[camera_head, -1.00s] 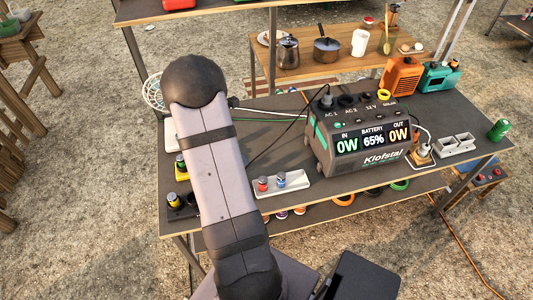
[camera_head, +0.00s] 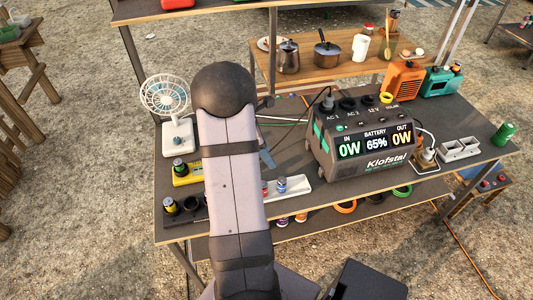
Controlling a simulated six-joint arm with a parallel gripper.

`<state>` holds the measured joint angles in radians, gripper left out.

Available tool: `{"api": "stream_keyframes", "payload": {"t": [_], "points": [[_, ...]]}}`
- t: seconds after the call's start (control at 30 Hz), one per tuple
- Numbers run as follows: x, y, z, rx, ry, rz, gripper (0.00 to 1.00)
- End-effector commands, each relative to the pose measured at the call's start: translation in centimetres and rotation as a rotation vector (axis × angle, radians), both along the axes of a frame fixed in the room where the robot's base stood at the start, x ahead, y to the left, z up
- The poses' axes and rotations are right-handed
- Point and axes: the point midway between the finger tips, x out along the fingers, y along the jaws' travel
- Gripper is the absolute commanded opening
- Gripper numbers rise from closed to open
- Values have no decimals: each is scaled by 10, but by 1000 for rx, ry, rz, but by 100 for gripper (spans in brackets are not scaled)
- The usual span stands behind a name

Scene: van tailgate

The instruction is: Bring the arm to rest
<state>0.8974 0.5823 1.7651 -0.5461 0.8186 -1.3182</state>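My arm stands upright in the middle of the view, its dark rounded elbow at the top and its pale link running down to the bottom edge. My gripper is mostly hidden behind this link. A small grey-blue piece (camera_head: 267,158) shows at the link's right edge, perhaps part of the gripper. I cannot see whether the gripper is open or holds anything.
A dark workbench (camera_head: 330,205) carries a white fan (camera_head: 172,105), a yellow tray (camera_head: 186,178), a white tray (camera_head: 298,187) partly behind my arm, a power station (camera_head: 362,140) reading 65%, and a green can (camera_head: 503,134). Cookware stands on a wooden table (camera_head: 340,66) behind.

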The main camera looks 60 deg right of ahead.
Motion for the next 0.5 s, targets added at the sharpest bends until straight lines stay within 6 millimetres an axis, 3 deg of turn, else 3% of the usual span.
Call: {"api": "stream_keyframes", "payload": {"t": [0.37, 0.5], "points": [[0, 0, 0, -3, -3, -9, 47], [0, 0, 0, -26, -27, -89, 47]]}}
